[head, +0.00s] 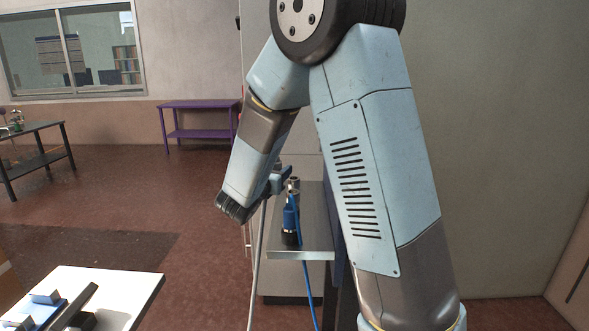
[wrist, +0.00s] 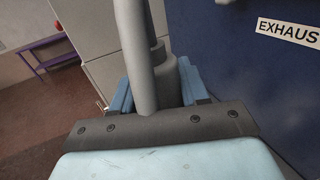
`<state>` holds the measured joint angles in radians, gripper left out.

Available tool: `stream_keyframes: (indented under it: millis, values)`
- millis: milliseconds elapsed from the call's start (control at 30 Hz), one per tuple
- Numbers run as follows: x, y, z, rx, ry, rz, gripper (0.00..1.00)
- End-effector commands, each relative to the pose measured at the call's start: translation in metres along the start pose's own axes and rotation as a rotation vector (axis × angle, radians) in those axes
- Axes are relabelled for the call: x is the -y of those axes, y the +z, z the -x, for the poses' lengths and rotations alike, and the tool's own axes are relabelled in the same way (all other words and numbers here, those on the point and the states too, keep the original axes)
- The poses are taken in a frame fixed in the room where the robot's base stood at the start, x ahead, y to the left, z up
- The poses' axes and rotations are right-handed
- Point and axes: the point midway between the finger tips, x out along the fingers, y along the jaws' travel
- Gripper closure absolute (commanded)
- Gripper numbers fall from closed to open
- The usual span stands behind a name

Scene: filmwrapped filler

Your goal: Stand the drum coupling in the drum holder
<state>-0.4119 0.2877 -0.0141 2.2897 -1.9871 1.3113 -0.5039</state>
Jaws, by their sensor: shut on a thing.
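My gripper (head: 279,181) is at the lower end of my bent arm, in front of a narrow grey shelf. In the wrist view its blue fingers (wrist: 158,92) are shut on a grey stepped cylinder with a long pipe, which looks like the drum coupling (wrist: 168,80). The pipe runs away from the fingers past the top edge. In the head view a thin grey pipe (head: 257,255) hangs down from beside the gripper and looks like part of it. I cannot make out the drum holder for certain.
A blue tool with a black base (head: 290,222) stands on the shelf (head: 301,255), with a blue hose hanging down. A dark blue panel marked EXHAUS (wrist: 245,70) is close on the right. A white table (head: 130,290) is at lower left. Open floor lies left.

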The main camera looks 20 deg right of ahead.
Motion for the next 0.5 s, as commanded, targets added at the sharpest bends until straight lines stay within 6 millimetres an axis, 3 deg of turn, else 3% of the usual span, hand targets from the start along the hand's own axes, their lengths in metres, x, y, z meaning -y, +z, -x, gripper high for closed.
stream_keyframes:
  millis: [100, 200, 500]
  values:
    - [0.012, -0.006, -0.037, 0.002, -0.059, 0.001, 0.91]
    - [0.019, -0.009, -0.055, 0.004, -0.086, 0.001, 0.91]
    - [0.023, -0.011, -0.066, 0.005, -0.102, 0.001, 0.91]
